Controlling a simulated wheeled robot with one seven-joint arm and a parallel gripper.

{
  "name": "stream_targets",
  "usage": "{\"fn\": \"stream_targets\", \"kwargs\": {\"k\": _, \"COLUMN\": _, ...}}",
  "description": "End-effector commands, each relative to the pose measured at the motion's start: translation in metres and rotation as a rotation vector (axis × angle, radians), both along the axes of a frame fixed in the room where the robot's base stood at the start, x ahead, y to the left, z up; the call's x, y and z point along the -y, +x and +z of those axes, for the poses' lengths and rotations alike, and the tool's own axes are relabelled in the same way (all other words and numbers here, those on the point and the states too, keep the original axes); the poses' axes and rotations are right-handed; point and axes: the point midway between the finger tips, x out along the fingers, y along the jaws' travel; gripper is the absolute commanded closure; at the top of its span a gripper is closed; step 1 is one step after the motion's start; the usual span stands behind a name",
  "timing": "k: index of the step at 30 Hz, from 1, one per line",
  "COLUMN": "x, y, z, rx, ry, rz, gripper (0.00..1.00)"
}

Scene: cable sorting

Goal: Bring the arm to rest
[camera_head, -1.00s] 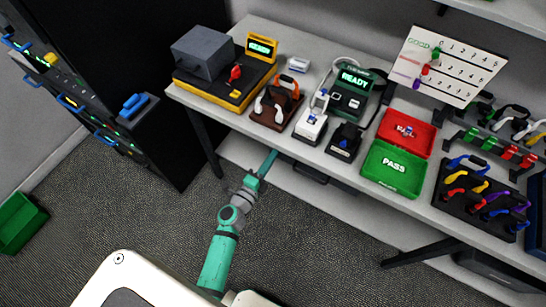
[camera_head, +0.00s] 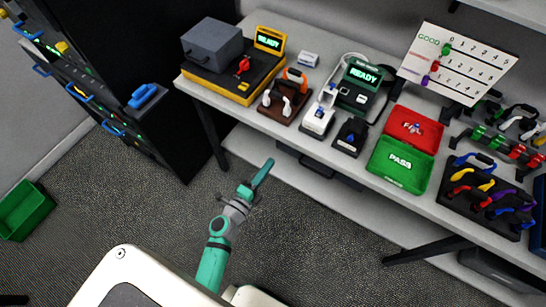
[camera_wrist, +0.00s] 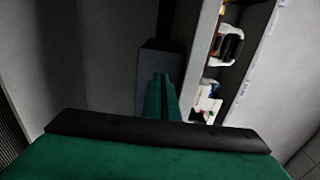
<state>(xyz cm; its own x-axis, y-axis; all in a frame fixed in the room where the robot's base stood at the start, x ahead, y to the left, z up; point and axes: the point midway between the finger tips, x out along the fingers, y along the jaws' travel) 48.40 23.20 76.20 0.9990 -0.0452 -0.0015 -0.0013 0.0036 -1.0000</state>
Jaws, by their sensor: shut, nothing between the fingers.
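My gripper (camera_head: 262,173) is at the end of my teal arm (camera_head: 217,249), over the carpet in front of the long workbench. The arm reaches up from the bottom of the head view. The gripper is apart from the bench and holds nothing. In the wrist view the green fingers (camera_wrist: 161,98) are together, with no object between them. Their tips point toward a grey block-like shape.
The workbench (camera_head: 345,172) carries a yellow-black station (camera_head: 225,83), a green PASS tray (camera_head: 398,165), a red FAIL tray (camera_head: 413,129) and a rack of coloured cables (camera_head: 485,194). A black cabinet (camera_head: 150,60) stands left. A green bin (camera_head: 24,211) sits on the floor. Carpet around the arm is clear.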

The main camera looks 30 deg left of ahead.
Motion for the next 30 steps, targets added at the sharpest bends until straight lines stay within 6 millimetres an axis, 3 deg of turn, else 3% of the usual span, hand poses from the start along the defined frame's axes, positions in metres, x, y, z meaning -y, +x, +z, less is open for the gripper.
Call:
{"fn": "stream_targets", "kwargs": {"k": 9, "x": -0.007, "y": -0.056, "z": 0.000, "rx": -0.001, "ry": -0.001, "rz": 0.011, "gripper": 1.00}}
{"fn": "stream_targets", "kwargs": {"k": 15, "x": -0.007, "y": -0.069, "z": 0.000, "rx": -0.001, "ry": -0.001, "rz": 0.009, "gripper": 1.00}}
{"fn": "stream_targets", "kwargs": {"k": 23, "x": -0.004, "y": -0.070, "z": 0.000, "rx": 0.000, "ry": -0.002, "rz": 0.003, "gripper": 1.00}}
{"fn": "stream_targets", "kwargs": {"k": 26, "x": 0.003, "y": -0.074, "z": 0.002, "rx": -0.003, "ry": -0.030, "rz": -0.003, "gripper": 1.00}}
{"fn": "stream_targets", "kwargs": {"k": 30, "x": 0.030, "y": -0.099, "z": 0.009, "rx": -0.022, "ry": -0.170, "rz": -0.008, "gripper": 1.00}}
